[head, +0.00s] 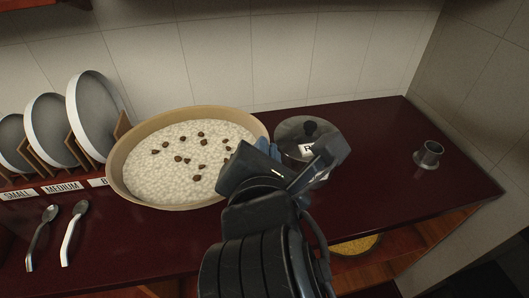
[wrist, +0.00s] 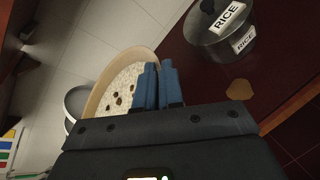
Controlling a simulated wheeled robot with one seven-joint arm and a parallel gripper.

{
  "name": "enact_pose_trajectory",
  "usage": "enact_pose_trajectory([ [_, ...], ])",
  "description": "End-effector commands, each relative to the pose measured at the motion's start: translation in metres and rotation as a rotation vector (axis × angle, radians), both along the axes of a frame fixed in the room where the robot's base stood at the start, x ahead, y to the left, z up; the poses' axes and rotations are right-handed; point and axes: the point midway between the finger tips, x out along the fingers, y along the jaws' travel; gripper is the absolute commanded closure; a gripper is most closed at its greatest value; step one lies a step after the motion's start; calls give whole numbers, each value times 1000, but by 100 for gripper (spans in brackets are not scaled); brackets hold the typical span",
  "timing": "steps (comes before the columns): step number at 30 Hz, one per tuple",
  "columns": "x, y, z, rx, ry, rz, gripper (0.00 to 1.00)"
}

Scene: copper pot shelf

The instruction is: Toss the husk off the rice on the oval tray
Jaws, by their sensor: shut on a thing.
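The oval tray (head: 115,180) is a tan, shallow, wide-rimmed tray on the dark red counter, left of centre in the head view. White rice (head: 150,180) fills it, and several dark brown husk pieces (head: 178,159) lie scattered on top. The tray also shows in the wrist view (wrist: 92,103), with rice and husks inside. My gripper (head: 268,148) is at the tray's right rim, its blue fingers (wrist: 158,82) shut on that rim. My gripper and arm hide part of the tray's right side in the head view.
A lidded metal pot (wrist: 222,40) labelled RICE stands just right of my gripper. A small metal cup (head: 429,153) stands far right. White plates (head: 92,115) in a rack and two spoons (head: 73,235) are at the left. The counter between pot and cup is clear.

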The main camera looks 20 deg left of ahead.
Motion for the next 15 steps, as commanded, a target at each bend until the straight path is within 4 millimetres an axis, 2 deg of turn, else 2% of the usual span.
enact_pose_trajectory([
  [6,0,0,-33,0,2,0,100],
  [9,0,0,-43,0,0,0,100],
  [12,0,0,-42,2,-1,0,100],
  [15,0,0,-34,3,-2,0,100],
])
